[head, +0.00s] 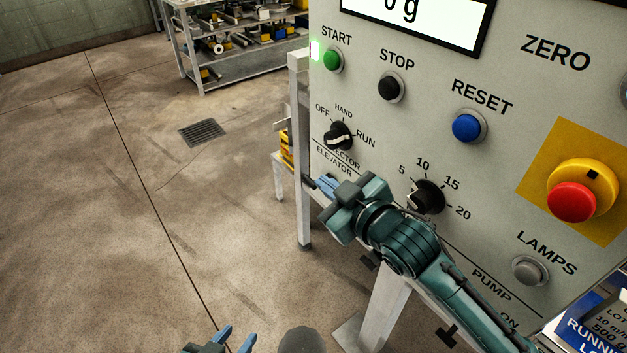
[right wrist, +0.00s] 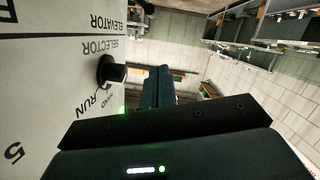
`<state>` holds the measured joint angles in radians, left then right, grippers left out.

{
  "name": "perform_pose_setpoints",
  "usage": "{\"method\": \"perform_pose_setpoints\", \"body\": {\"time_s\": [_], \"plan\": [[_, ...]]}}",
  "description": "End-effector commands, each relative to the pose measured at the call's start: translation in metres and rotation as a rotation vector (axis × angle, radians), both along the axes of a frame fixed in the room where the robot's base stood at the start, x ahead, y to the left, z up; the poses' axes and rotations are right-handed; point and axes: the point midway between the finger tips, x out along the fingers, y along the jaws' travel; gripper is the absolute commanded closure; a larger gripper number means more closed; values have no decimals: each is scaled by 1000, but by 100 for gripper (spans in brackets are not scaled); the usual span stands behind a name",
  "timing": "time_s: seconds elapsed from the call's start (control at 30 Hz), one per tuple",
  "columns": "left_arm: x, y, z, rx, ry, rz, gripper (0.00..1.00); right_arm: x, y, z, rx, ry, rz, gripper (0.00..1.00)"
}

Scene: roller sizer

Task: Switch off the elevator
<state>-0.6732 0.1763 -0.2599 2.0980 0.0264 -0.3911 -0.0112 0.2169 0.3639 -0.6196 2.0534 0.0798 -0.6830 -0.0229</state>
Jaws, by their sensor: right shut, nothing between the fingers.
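The grey control panel (head: 480,60) carries the ELEVATOR label (head: 334,171), just under the SELECTOR label and a dividing line. The label shows upside down in the right wrist view (right wrist: 109,22). My right gripper (head: 324,186) is shut and empty, in front of the panel's lower left edge, just below the ELEVATOR label. It hides part of the panel there, and I cannot make out the elevator switch clearly. In the right wrist view its fingers (right wrist: 158,88) point past the black selector knob (right wrist: 110,72). My left gripper (head: 235,338) is open and empty at the bottom edge.
The selector knob (head: 339,136) sits above the gripper, and a black dial (head: 428,197) is close to the right wrist. A red emergency button (head: 572,202) is at the right. A shelf (head: 235,70) with parts stands behind. The floor at the left is clear.

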Motion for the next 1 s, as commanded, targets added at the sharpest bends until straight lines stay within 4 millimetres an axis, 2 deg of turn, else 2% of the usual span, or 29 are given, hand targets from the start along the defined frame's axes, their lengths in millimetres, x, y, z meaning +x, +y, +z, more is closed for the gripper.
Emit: {"method": "perform_pose_setpoints", "body": {"time_s": [0.1, 0.33, 0.43, 0.6, 1.0], "plan": [[1, 2, 1, 2, 0, 6, 64, 23, 14, -4, 1, -1, -1, 100], [2, 4, -1, 6, 4, 7, 64, 61, 37, -15, 1, -1, -1, 100], [2, 4, -2, 6, 5, 9, 64, 64, 30, -34, -4, 3, -2, 100], [2, 3, -2, 6, 5, 7, 64, 67, 25, -49, -1, 0, 0, 100], [2, 2, 1, 3, -1, 6, 64, 68, 24, -54, -1, 0, 0, 100]]}}
